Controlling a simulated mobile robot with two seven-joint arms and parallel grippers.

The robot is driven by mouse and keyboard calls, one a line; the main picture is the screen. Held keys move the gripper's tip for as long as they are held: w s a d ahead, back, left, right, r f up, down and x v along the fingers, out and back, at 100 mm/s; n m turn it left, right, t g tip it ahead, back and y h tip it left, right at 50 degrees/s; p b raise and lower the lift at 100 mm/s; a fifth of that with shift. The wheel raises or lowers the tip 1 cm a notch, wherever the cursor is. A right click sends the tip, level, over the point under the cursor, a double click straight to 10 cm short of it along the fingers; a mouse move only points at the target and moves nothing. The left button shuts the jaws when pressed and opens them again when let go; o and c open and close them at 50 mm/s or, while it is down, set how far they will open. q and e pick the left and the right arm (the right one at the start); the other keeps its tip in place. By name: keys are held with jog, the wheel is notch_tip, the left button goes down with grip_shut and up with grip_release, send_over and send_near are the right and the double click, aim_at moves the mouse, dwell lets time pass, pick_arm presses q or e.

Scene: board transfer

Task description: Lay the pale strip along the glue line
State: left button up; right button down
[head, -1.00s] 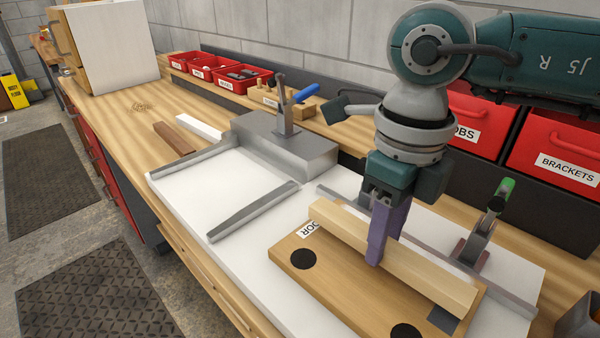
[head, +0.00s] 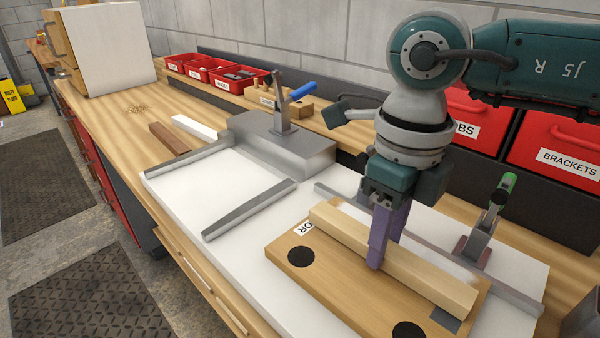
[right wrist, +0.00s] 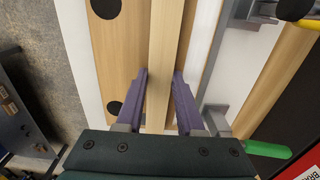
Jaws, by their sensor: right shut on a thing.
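The pale strip (head: 415,270) is a long square wooden bar lying lengthwise over the tan door board (head: 322,282). It also shows in the right wrist view (right wrist: 165,50). My right gripper (head: 377,262) comes down from above and is shut on the strip near its middle, with a purple finger on each side in the right wrist view (right wrist: 162,76). I cannot tell whether the strip touches the board or hangs just above it. No glue line shows; the strip may hide it. The board has black round spots and a partly covered label. My left gripper is out of view.
A toggle clamp with a green handle (head: 488,225) stands right of the board. A grey block with a blue-handled clamp (head: 285,140) and metal rails (head: 250,208) are on the white plate (head: 205,188). Red bins (head: 505,125) line the back. The bench at left is mostly clear.

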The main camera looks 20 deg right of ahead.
jog(key=shift+f, duration=0.15)
jog(key=shift+c, duration=2.2)
grip_release()
notch_tip(320, 180, up, 10)
jog(key=shift+f, duration=0.15)
jog(key=shift+c, duration=0.4)
